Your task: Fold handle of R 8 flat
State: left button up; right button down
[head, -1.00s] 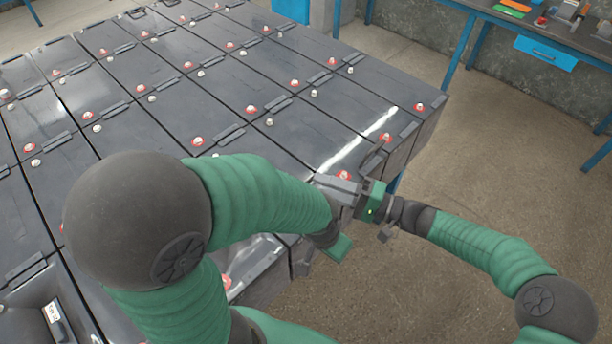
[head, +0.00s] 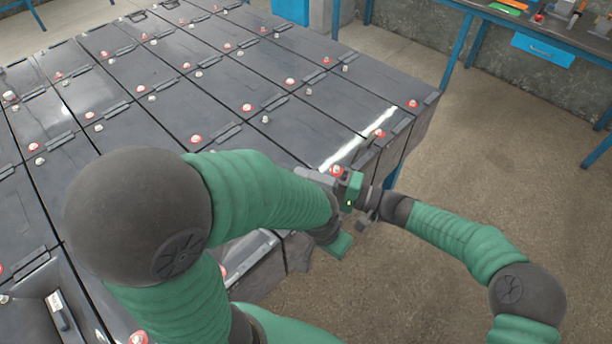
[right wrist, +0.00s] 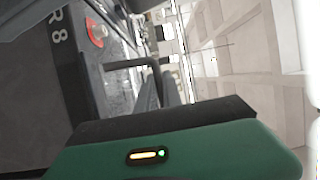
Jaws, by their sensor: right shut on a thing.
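The battery labelled R 8 (right wrist: 35,75) fills the left of the right wrist view, with a red-ringed terminal (right wrist: 96,32) on it. Its dark bar handle (right wrist: 148,88) stands out from the battery and runs down to my right gripper (right wrist: 170,120). In the head view my right gripper (head: 322,178) is at the right edge of the battery block, beside a red-ringed terminal (head: 337,170). It is shut on the handle; the contact itself is mostly hidden. My left gripper (head: 340,243) is just below it, by the block's side; its fingers are hidden.
Rows of dark batteries (head: 225,100) with red and white terminals and flat handles fill the left. My left arm covers the near batteries. A workbench (head: 490,15) with a blue drawer (head: 544,49) stands at the back right. The floor (head: 470,150) between is clear.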

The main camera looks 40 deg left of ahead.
jog(key=shift+w+a+f, duration=0.1)
jog(key=shift+a+f, duration=0.05)
jog(key=shift+a, duration=0.3)
jog(key=shift+a+f+m+t+h+p, duration=0.15)
jog(key=shift+a+m+t+h+p, duration=0.15)
jog(key=shift+m+h+p, duration=0.5)
jog(key=shift+a+f+h+p, duration=0.25)
jog(key=shift+a+h+p, duration=0.1)
jog(key=shift+h, duration=0.55)
jog(key=shift+a+f+t+h+p, duration=0.3)
jog(key=shift+a+f+h+p, duration=0.1)
jog(key=shift+h+p, duration=0.45)
jog(key=shift+w+a+f+m+h+p, duration=0.1)
jog(key=shift+a+f+m+h+p, duration=0.05)
jog(key=shift+f+m+h+p, duration=0.4)
